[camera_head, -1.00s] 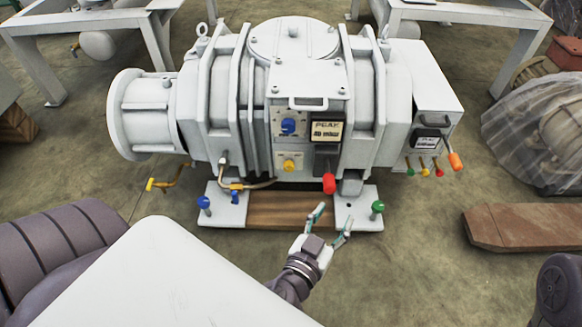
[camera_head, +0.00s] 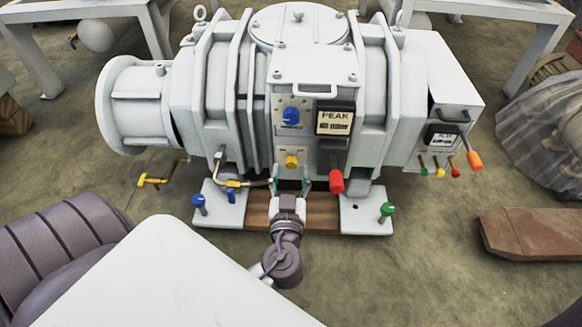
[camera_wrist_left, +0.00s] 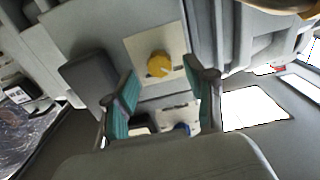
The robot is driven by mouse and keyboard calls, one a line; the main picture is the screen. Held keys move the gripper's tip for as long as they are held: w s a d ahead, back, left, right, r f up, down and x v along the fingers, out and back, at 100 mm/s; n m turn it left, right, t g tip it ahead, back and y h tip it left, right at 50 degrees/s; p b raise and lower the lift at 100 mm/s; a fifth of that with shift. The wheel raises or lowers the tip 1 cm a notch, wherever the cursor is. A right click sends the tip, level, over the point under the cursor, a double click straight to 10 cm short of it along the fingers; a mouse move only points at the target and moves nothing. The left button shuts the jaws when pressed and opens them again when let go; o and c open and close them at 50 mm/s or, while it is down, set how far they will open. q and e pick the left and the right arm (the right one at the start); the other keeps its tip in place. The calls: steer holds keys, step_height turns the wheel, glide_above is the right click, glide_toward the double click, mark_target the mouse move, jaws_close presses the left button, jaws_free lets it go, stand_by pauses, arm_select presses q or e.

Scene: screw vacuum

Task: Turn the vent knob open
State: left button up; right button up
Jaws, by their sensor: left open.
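The pale grey vacuum machine (camera_head: 225,110) carries several coloured controls on its front. A yellow knob (camera_head: 291,161) sits on a small light plate, below a blue knob (camera_head: 291,116). I cannot read which one is the vent knob. My left gripper (camera_head: 290,180) is open and empty just in front of and below the yellow knob. In the left wrist view, the yellow knob (camera_wrist_left: 158,65) shows beyond the gap between the open fingers (camera_wrist_left: 163,82), apart from them. The blue knob (camera_wrist_left: 181,128) is partly hidden there. My right gripper is not in view.
A red-tipped lever (camera_head: 337,181) hangs close to the right of my gripper. A brass pipe (camera_head: 238,184) lies to the left. Blue (camera_head: 199,201) and green (camera_head: 387,210) knobs stand on the white base feet. A wooden slab (camera_head: 530,232) lies at the right.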

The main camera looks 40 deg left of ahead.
mark_target(291, 163)
arm_select(q)
steer(key=shift+x, duration=1.4)
jaws_close()
